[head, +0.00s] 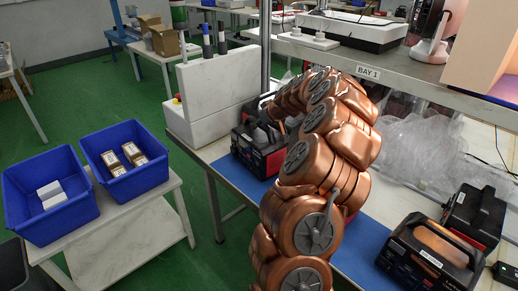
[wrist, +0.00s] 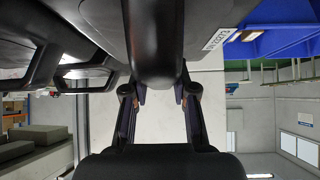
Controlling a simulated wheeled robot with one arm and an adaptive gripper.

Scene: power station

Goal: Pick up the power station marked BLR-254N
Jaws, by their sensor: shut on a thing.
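My copper arm curves down in the head view to a black-and-red power station (head: 258,155) on the left part of the bench. My gripper is hidden there behind the arm. In the wrist view my gripper (wrist: 159,100) has its two fingers on either side of the dark handle (wrist: 155,50) of a power station and is shut on it. A white label (wrist: 221,38) shows on that station's body, but I cannot read its marking surely. Two other power stations (head: 430,255) (head: 476,215) stand at the right of the bench, with labels too small to read.
Clear plastic wrap (head: 415,140) lies behind on the bench, under a shelf marked BAY 1 (head: 368,72). A white box-like block (head: 218,88) stands left of the held station. Two blue bins (head: 48,195) (head: 125,160) sit on a side table at left.

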